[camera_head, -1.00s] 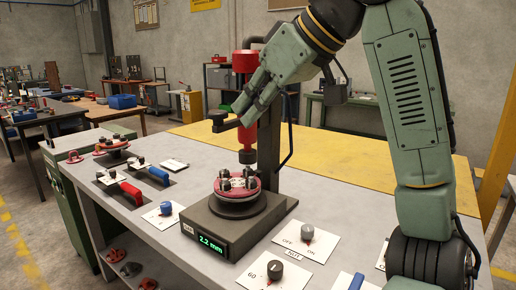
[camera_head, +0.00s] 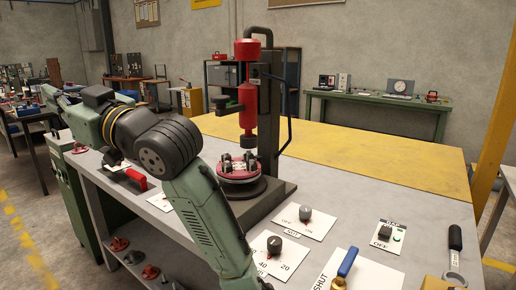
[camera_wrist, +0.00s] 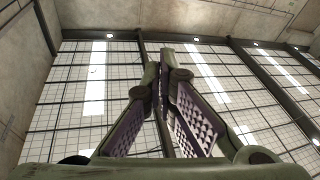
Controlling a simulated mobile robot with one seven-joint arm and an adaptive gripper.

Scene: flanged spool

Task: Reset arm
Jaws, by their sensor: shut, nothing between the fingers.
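My arm reaches across the left of the head view, folded away from the press. My gripper (camera_wrist: 160,62) shows in the wrist view with its two fingers brought together at the tips and nothing between them. Behind it are only the ceiling windows and walls. In the head view the far end of my arm is at the left edge, apart from the bench top. The red flanged spool (camera_head: 240,171) sits on the base of the red press (camera_head: 247,100), under its ram, with dark clamps on top.
The yellow surface behind (camera_head: 360,160) is clear.

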